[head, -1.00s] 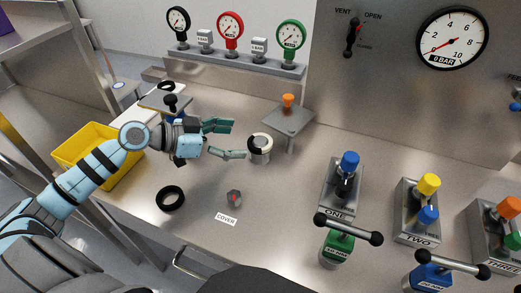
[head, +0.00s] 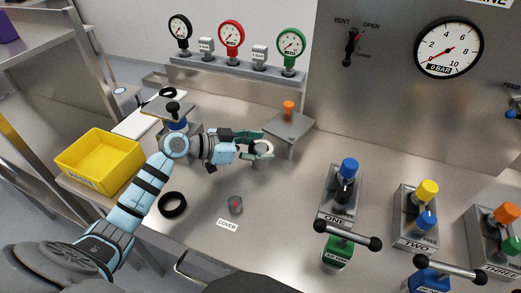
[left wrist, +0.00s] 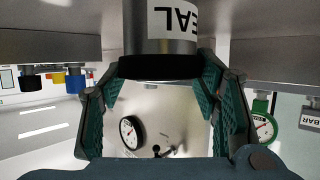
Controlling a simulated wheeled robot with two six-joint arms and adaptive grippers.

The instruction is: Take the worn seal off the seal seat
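My right gripper is not in view.
A yellow bin (head: 100,160) stands left. A small raised stand with an orange knob (head: 288,108) is just behind the seat. Valve blocks (head: 340,190) fill the right.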

